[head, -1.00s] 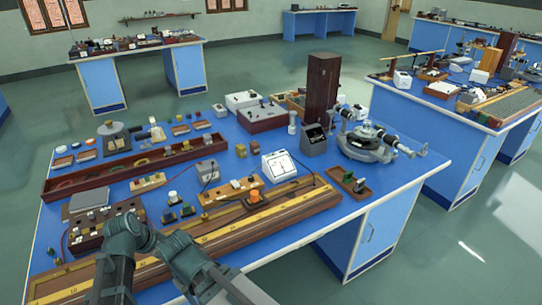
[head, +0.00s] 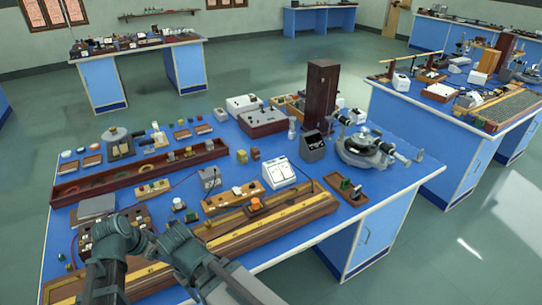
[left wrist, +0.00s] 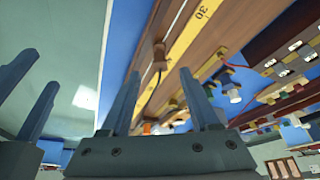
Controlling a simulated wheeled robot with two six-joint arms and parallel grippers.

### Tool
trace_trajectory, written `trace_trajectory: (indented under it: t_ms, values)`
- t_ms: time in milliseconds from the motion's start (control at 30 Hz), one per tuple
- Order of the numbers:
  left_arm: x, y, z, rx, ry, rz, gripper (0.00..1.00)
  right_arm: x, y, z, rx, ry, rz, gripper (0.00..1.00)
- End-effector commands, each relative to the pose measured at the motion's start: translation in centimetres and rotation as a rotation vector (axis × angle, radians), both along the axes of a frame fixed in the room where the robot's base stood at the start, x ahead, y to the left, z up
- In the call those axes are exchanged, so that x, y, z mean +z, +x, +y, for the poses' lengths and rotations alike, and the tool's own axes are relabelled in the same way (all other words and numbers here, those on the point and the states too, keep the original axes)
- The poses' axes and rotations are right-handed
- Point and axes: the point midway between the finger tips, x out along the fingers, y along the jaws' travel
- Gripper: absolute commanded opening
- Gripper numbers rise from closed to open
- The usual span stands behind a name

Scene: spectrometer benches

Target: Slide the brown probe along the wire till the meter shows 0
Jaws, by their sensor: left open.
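The long wooden board with yellow scale strips (head: 290,214) lies along the near side of the bench, partly covered by my arms. The brown probe (left wrist: 160,57) shows in the left wrist view on or just above the board beside the yellow scale, with a dark lead. My left gripper (left wrist: 158,80) is open, and the probe appears beyond and between its fingertips, not clasped. My right gripper (left wrist: 45,68) shows at the left with its fingers apart and empty. Both grippers are hidden in the head view. The white meter (head: 279,171) stands behind the board; its reading is too small to tell.
An orange-topped key (head: 256,204) sits beside the board. A wooden terminal block (head: 230,198) and a long brown tray (head: 100,186) lie farther back. The floor right of the bench is clear.

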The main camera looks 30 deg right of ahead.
Motion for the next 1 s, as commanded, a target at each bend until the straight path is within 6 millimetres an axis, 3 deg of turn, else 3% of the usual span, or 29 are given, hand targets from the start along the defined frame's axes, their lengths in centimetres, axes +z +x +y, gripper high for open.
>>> trace_trajectory:
  t_ms: [33,100,333,800,867,1000]
  values:
    - [1.7,-0.3,0.4,0.002,0.0,0.001,0.62,1.7,0.0,0.0,0.0,0.0,0.0,0.59]
    - [2.8,-0.5,0.8,0.002,0.0,0.0,0.62,2.8,0.0,0.0,0.0,0.0,0.0,0.59]
    - [5.4,-1.1,1.7,0.001,-0.001,-0.001,0.62,5.4,0.0,0.0,0.001,0.0,0.0,0.59]
    - [5.5,-1.5,1.9,0.008,0.003,0.008,0.62,5.5,0.0,0.0,0.001,0.0,0.0,0.59]
    - [5.3,-2.4,1.8,0.036,0.017,0.035,0.62,5.5,0.0,0.0,0.001,0.0,0.0,0.59]
    - [4.4,-6.4,1.9,0.2,0.103,0.153,0.62,5.5,0.0,0.0,0.001,0.0,0.0,0.59]
